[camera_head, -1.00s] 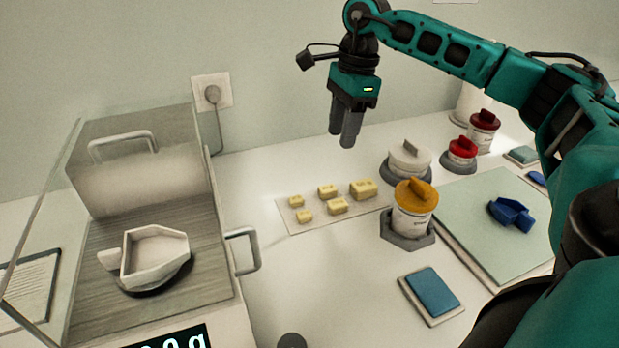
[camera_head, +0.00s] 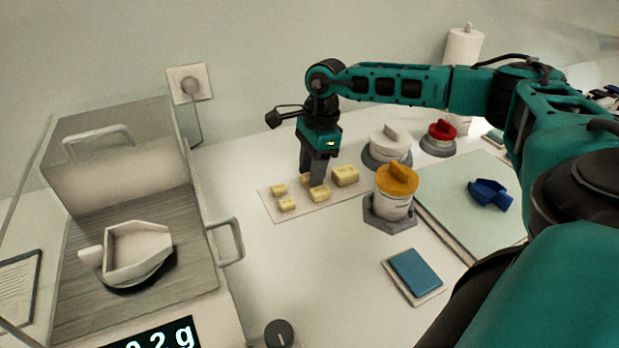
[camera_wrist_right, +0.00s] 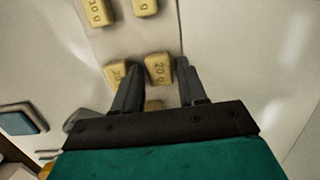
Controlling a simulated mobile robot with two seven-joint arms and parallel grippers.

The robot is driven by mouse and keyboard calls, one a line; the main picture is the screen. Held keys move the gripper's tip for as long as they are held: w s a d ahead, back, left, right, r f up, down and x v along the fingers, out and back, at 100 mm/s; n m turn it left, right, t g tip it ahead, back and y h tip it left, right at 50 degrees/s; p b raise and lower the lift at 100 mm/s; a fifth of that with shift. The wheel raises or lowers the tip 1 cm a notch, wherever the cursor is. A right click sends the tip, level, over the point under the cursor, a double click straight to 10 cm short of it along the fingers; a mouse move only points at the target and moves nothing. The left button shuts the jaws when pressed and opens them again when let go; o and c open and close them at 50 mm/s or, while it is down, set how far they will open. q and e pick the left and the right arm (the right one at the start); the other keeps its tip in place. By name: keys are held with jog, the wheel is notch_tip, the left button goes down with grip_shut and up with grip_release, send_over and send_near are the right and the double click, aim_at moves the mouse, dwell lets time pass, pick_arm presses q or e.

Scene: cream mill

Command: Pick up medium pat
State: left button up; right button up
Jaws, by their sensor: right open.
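Several yellow butter pats lie on a pale sheet (camera_head: 275,212). Two mid-sized pats sit in its middle: the front one (camera_head: 319,194) and the back one (camera_head: 306,181), partly hidden by my right gripper (camera_head: 313,178). In the right wrist view both are marked 20 g, one at the left finger (camera_wrist_right: 115,74) and one between the fingertips (camera_wrist_right: 158,68). My right gripper is open, its fingers pointing down at the back pat; contact cannot be told. Two smaller pats (camera_head: 279,189) lie left, and a larger pat (camera_head: 345,175) lies right. My left gripper is not in view.
A yellow-lidded jar (camera_head: 394,198) and a white-lidded jar (camera_head: 390,146) stand right of the sheet. A clear-walled balance (camera_head: 130,262) holding a white boat (camera_head: 137,250) stands left. A blue pad (camera_head: 415,271) lies in front. The counter before the sheet is clear.

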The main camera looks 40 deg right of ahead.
jog(key=shift+f, duration=0.1)
jog(key=shift+c, duration=0.7)
grip_shut()
